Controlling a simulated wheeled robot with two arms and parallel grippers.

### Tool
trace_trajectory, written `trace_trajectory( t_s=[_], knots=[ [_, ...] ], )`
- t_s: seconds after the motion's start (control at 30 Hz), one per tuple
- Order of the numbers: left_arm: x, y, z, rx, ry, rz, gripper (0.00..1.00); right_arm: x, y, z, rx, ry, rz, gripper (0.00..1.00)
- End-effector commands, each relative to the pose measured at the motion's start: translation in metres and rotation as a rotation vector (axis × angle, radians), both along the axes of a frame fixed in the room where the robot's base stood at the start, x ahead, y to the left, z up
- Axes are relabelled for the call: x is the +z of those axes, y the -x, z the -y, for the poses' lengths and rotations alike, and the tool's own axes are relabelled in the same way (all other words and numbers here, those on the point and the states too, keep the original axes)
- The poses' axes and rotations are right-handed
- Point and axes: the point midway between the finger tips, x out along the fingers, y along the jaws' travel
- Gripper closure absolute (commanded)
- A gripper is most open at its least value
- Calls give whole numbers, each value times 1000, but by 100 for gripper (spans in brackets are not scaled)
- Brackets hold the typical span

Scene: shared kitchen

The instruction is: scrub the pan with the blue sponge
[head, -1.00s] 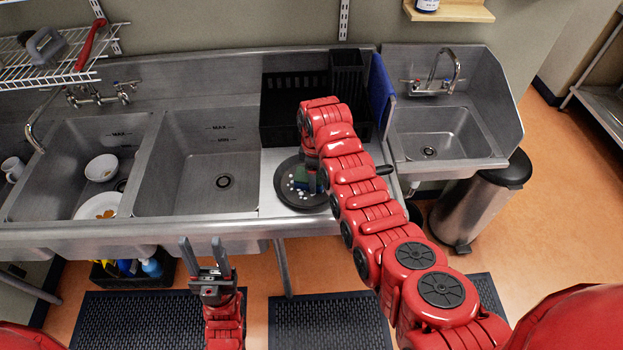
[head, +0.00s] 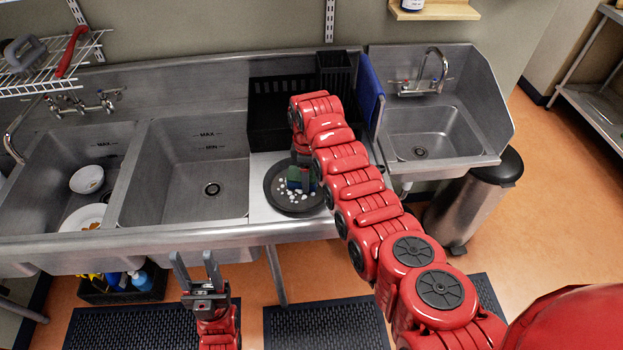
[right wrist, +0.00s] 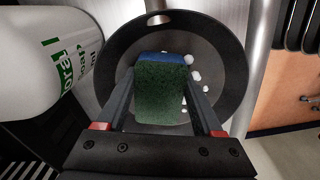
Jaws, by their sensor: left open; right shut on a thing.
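The dark round pan (head: 283,203) lies on the steel counter between the sink basin and the hand sink, with white bits of foam scattered on it. It also shows in the right wrist view (right wrist: 232,60). The sponge (right wrist: 160,95), blue with a green side, is between the fingers of my right gripper (right wrist: 165,115), which is shut on it. In the head view the sponge (head: 297,178) is over the pan; whether it touches the pan is hard to tell. My left gripper (head: 196,270) is open and empty in front of the counter.
A white bottle with green lettering (right wrist: 48,60) stands close beside the pan in the right wrist view. A black rack (head: 265,110) is behind the pan. A white bowl (head: 87,179) and a plate (head: 84,217) are in the left basin; the middle basin (head: 190,165) is empty.

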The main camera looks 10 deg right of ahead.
Motion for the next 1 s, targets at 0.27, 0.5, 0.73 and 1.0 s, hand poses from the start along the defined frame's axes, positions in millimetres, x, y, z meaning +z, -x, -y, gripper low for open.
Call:
trace_trajectory(
  t_s=[0.27,0.5,0.73,1.0],
  knots=[
    [-19,0,0,0,0,0,50,-4,-3,-13,2,-1,-3,81],
    [-30,0,0,0,0,0,50,-3,-5,-22,4,-1,-1,81],
    [-21,0,0,0,0,0,50,1,-2,-24,4,-1,-3,81],
    [-6,0,0,0,0,0,50,0,5,-25,3,1,-5,81]
  ],
)
